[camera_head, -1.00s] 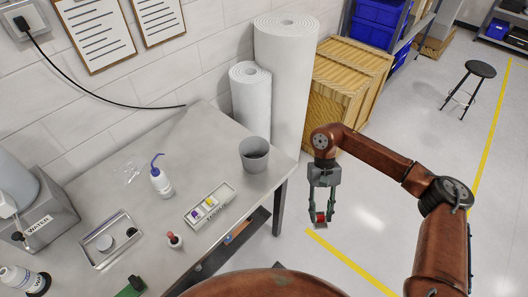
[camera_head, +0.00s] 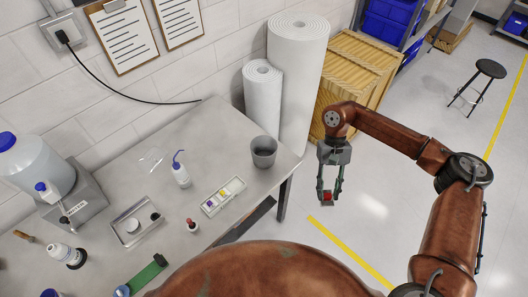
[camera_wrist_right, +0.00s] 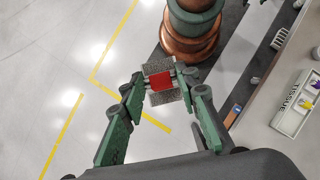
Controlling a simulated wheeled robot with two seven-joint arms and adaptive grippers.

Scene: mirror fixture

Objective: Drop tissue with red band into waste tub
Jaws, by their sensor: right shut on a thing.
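The tissue with the red band (camera_wrist_right: 162,80) is a small grey piece with red across its middle. My right gripper (camera_head: 327,198) is shut on it and holds it clear of the table, over the floor, to the right of the table's edge. The right wrist view shows it between the two fingertips. The waste tub is a grey open bucket (camera_head: 264,146) at the table's right end, left of and above my right gripper in the head view. The tissue tray (camera_head: 209,211) lies left of the tub with purple and yellow banded pieces. My left gripper is not in view.
A blue-capped wash bottle (camera_head: 181,173), a small red-topped bottle (camera_head: 192,226) and a metal tray (camera_head: 154,232) stand on the table (camera_head: 110,185). White rolls (camera_head: 298,80) and a wooden crate (camera_head: 355,65) stand behind the tub. The floor under my right gripper is clear.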

